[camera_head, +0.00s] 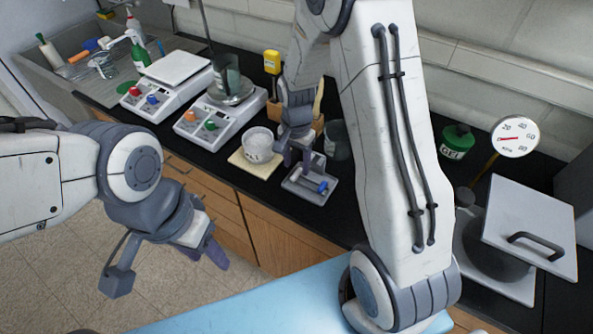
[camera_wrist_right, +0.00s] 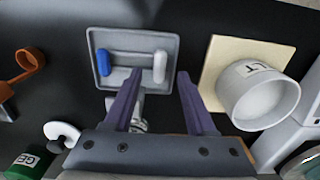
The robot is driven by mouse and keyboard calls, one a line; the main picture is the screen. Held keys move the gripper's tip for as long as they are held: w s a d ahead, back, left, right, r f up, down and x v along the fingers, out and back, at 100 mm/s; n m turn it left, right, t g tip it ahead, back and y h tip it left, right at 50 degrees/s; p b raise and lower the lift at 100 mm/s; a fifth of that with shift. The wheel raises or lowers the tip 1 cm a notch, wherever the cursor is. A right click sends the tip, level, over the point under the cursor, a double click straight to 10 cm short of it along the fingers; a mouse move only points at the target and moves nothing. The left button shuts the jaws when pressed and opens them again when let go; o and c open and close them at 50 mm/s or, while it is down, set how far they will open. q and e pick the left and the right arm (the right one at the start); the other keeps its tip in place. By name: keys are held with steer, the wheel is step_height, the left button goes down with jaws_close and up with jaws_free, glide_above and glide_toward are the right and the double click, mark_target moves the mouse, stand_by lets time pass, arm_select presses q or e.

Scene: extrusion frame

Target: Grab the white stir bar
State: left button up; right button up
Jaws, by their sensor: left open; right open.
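The white stir bar (camera_wrist_right: 159,66) lies in the right part of a small grey tray (camera_wrist_right: 90,52), in the right wrist view. A blue stir bar (camera_wrist_right: 103,62) lies in the tray's left part; it also shows in the head view (camera_head: 323,187). My right gripper (camera_wrist_right: 159,74) is open over the tray, its two fingers apart on either side of the white bar in the picture. No contact is visible. My left gripper (camera_head: 208,250) is open and empty, off the bench's front.
A white labelled beaker (camera_head: 258,146) stands on a tan pad (camera_head: 240,163) left of the tray. A dark cup (camera_head: 337,140) stands behind the tray. Two stirrer plates (camera_head: 212,120) (camera_head: 165,88) stand further left.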

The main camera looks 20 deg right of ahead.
mark_target(296, 174)
steer(key=shift+f, duration=1.25)
jaws_close()
